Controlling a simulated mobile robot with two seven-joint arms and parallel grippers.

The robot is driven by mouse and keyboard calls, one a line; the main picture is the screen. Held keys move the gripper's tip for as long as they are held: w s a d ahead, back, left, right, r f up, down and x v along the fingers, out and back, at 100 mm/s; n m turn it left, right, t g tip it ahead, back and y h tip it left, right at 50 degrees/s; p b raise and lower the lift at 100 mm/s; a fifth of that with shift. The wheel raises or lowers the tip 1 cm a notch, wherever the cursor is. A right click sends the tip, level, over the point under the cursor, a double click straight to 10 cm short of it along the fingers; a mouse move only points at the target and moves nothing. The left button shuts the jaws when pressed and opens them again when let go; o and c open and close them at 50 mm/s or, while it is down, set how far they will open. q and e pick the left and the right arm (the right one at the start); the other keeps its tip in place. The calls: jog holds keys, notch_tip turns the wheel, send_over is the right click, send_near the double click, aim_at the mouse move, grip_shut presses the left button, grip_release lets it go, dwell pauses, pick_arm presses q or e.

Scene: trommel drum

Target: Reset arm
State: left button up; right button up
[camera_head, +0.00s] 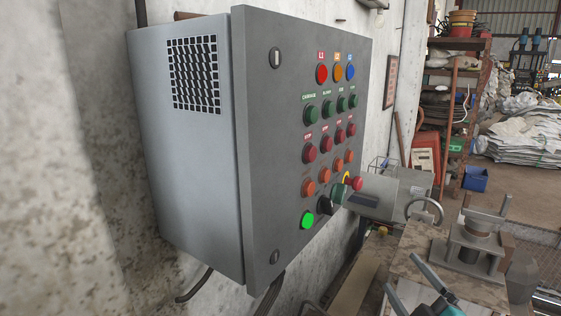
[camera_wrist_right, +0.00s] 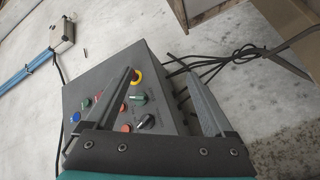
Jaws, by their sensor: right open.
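My right gripper (camera_head: 404,274) shows at the bottom right of the head view, below and to the right of the grey control cabinet (camera_head: 268,170). In the right wrist view my right gripper (camera_wrist_right: 160,76) has its two fingers spread apart with nothing held between them. The cabinet face (camera_wrist_right: 108,75) is beyond the fingers there. The left finger overlaps part of the buttons in that view. I see no contact between the fingers and the cabinet. My left gripper is not in view.
The cabinet has rows of coloured buttons, a lit green button (camera_head: 307,219), a black selector knob (camera_head: 325,205) and a red emergency button (camera_head: 356,184). Dark cables (camera_wrist_right: 235,57) hang by the wall. A metal bench fixture (camera_head: 475,245) and a rusty shelf (camera_head: 462,120) stand at right.

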jog(key=s+a+f+m+g+h, duration=0.1)
jog(key=s+a+f+m+g, duration=0.1)
jog(key=s+f+m+g, duration=0.5)
jog(key=s+a+f+g, duration=0.2)
jog(key=s+a+f, duration=0.15)
jog(key=s, duration=0.65)
jog(key=s+a+f+m+g+h, duration=0.1)
jog(key=s+a+f+m+g, duration=0.1)
jog(key=s+f+m+g, duration=0.5)
jog(key=s+f+n, duration=0.2)
jog(key=f, duration=0.9)
jog(key=s+f+n, duration=0.2)
jog(key=f, duration=0.9)
jog(key=s+d+f, duration=0.2)
jog(key=s+f, duration=0.4)
jog(key=s+d+f, duration=0.2)
jog(key=s+f, duration=0.5)
jog(key=shift+d, duration=0.25)
jog(key=shift+s+f, duration=0.1)
